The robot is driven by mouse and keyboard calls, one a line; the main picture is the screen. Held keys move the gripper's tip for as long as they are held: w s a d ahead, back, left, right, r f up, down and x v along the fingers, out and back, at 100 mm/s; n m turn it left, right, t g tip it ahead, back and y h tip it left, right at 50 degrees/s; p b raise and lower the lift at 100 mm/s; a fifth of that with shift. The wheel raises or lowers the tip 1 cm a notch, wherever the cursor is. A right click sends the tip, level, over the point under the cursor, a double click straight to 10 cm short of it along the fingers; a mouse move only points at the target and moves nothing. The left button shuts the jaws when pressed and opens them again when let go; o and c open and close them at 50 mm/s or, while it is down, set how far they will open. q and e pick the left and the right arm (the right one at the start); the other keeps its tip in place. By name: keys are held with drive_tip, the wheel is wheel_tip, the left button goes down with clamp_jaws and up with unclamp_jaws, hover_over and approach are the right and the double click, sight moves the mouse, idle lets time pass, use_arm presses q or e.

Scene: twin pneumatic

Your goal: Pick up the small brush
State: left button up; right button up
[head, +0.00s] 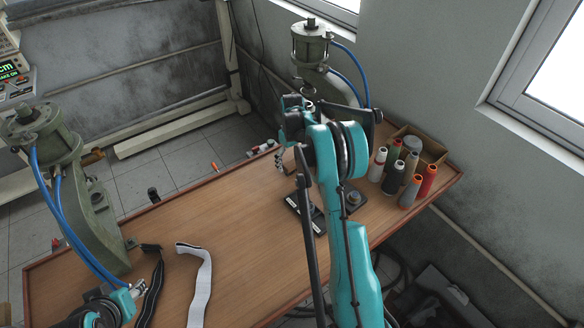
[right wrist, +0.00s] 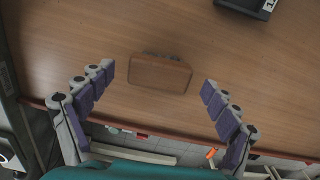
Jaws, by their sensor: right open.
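A small brown wooden block with dark tufts along its far edge, which looks like the small brush (right wrist: 160,76), lies on the wooden table in the right wrist view. My right gripper (right wrist: 158,79) is open, with one purple-padded finger to each side of the brush and apart from it. In the head view my right arm reaches over the table's far part and I cannot make out the brush there. My left gripper (head: 139,289) is at the lower left near the dark strap; its jaws are too small to read.
Two green pneumatic presses (head: 88,205) (head: 311,45) with blue hoses stand at the table's left and far side. Thread spools (head: 394,178) and an open box (head: 430,143) are at the right. Black and white straps (head: 200,285) lie front left. The table's middle (head: 225,225) is clear.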

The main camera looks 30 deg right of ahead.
sight(295, 163)
wheel_tip(295, 163, down, 2)
drive_tip(key=shift+f, duration=0.1)
drive_tip(key=c, duration=1.3)
drive_tip(key=shift+r, duration=0.6)
drive_tip(key=r, duration=0.2)
drive_tip(key=d+r+p, duration=0.1)
drive_tip(key=r, duration=0.1)
drive_tip(key=shift+s, duration=0.35)
drive_tip(key=s+d+r, duration=0.4)
drive_tip(key=d, duration=0.1)
drive_tip(key=s+d+r+p, duration=0.1)
drive_tip(key=s+d+r, duration=0.1)
drive_tip(key=s+d, duration=0.1)
drive_tip(key=shift+a, duration=0.1)
